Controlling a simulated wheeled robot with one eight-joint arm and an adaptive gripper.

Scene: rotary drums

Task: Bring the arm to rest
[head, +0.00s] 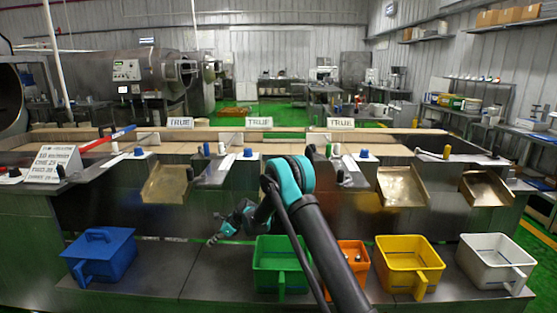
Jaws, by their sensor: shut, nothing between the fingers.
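My arm rises from the bottom right of centre to a teal elbow and folds down to the left. My gripper (214,240) is small in the head view, at the lower end of the arm. It is shut and holds nothing. It hangs near the front of the steel bench, between the blue bin (86,268) and the green bin (282,280). Its finger details are hard to make out.
Right of the green bin stand an orange bin (357,268), partly hidden by my arm, a yellow bin (393,274) and a white bin (487,270). Metal chutes (402,187) and coloured knobs (364,153) line the bench behind. The shelf between the blue and green bins is clear.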

